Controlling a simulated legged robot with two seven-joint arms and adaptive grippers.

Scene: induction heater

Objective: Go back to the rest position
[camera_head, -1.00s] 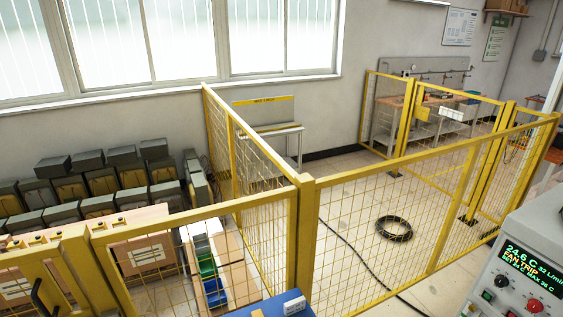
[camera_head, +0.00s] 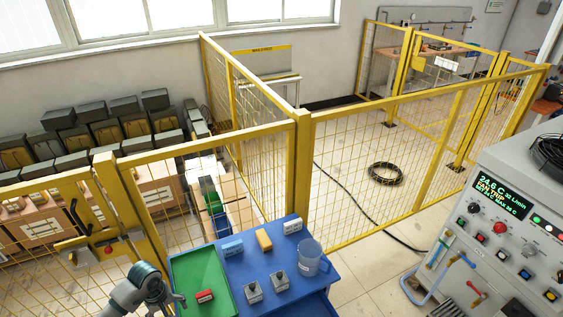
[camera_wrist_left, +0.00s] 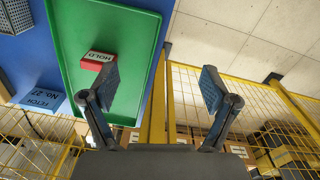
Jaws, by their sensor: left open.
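My left arm comes in at the bottom left of the head view, where its gripper (camera_head: 172,300) is partly cut off by the lower edge, beside the green tray. In the left wrist view my left gripper (camera_wrist_left: 156,80) is open, its two fingers spread wide with nothing between them. A red block marked HOLD (camera_wrist_left: 97,60) lies on the green tray (camera_wrist_left: 125,40), apart from the fingers. It also shows in the head view (camera_head: 205,296). My right gripper is not in view.
A blue table (camera_head: 262,268) bears the tray, small blocks and a clear jug (camera_head: 310,256). A yellow mesh fence (camera_head: 304,165) stands behind it. A control cabinet (camera_head: 520,165) with a lit display stands at the right. A black hose coil (camera_head: 386,173) lies on the floor.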

